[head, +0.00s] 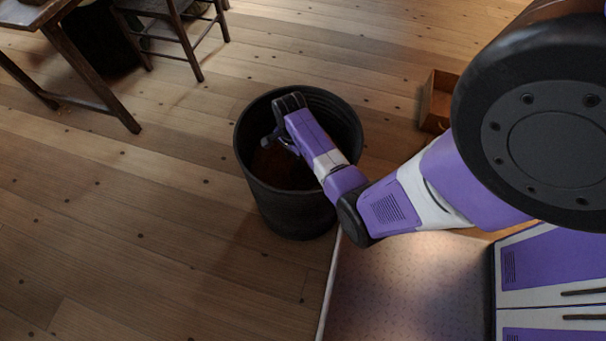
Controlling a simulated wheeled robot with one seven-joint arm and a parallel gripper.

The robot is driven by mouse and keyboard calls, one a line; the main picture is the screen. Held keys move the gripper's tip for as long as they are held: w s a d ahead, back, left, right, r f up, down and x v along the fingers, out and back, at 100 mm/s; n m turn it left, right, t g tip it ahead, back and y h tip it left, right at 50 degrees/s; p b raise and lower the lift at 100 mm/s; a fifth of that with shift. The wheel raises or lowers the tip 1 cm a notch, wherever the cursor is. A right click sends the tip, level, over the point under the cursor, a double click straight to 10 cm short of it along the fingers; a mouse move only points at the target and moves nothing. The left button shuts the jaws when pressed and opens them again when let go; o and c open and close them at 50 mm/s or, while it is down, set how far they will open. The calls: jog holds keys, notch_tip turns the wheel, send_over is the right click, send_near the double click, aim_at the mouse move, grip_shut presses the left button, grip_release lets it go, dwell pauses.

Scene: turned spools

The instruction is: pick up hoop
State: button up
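I cannot make out a hoop in the head view. My gripper (276,138) is at the end of my purple and white arm, over the mouth of a round black bin (290,215). The gripper points down and left, towards the inside of the bin. The fingers are small and dark against the dark bin, so I cannot tell whether they are open or shut or hold anything. The inside of the bin is shadowed, with a reddish-brown patch low down. My gripper and forearm hide part of the bin's inside and its right rim.
A wooden table (88,82) and a dark chair (187,40) stand at the upper left. An open brown box (437,100) sits right of the bin. A pale patterned surface (410,290) with a light edge lies below. The plank floor (110,230) on the left is clear.

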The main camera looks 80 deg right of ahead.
aim_at(294, 170)
notch_tip(294, 170, down, 5)
jog(key=shift+a+r+b, duration=0.1)
jog(key=shift+a+b, duration=0.05)
jog(key=shift+b, duration=0.7)
grip_shut()
